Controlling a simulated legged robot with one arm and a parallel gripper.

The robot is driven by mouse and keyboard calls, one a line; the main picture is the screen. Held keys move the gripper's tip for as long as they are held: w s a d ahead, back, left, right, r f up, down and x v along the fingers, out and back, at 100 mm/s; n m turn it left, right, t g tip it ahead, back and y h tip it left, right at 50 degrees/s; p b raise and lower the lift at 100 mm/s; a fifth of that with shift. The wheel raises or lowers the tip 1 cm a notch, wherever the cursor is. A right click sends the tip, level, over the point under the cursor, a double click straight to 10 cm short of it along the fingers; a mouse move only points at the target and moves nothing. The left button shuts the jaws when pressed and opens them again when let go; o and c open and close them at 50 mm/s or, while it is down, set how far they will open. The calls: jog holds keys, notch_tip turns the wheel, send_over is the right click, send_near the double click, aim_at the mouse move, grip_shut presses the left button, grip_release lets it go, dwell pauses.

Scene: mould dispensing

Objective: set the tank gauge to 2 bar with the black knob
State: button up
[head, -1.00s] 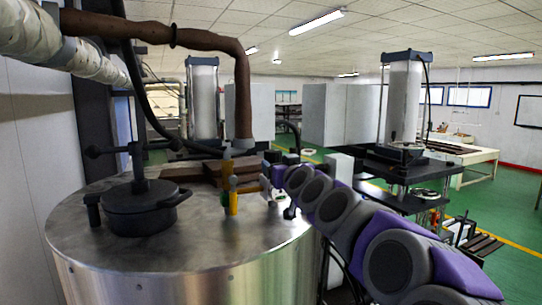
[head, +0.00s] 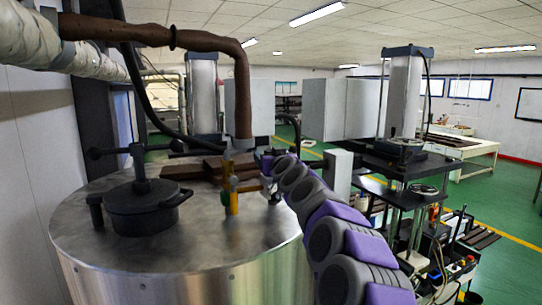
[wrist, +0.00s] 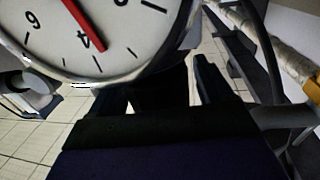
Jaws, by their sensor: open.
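The gauge (wrist: 125,30) fills the upper left of the wrist view, its white dial upside down and cut off by the frame's top. Its red needle (wrist: 86,26) points close to the 4 mark. My gripper (wrist: 160,88) is open just below the gauge in that picture. A dark shape lies between its fingers; I cannot tell whether it is the black knob. In the head view my gripper (head: 269,182) is at the tank's far right edge, beside a yellow fitting (head: 231,203). The metal tank (head: 200,255) stands in front of me. The knob is not clearly visible in the head view.
A black lidded fitting (head: 143,212) stands on the tank's left side. A brown pipe (head: 242,95) comes down behind the yellow fitting, near dark brown blocks (head: 195,168). A press machine (head: 405,95) stands to the right, with green floor (head: 500,205) beyond.

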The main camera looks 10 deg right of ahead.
dwell(0.3)
jog(key=c, duration=1)
jog(key=shift+o, duration=0.2)
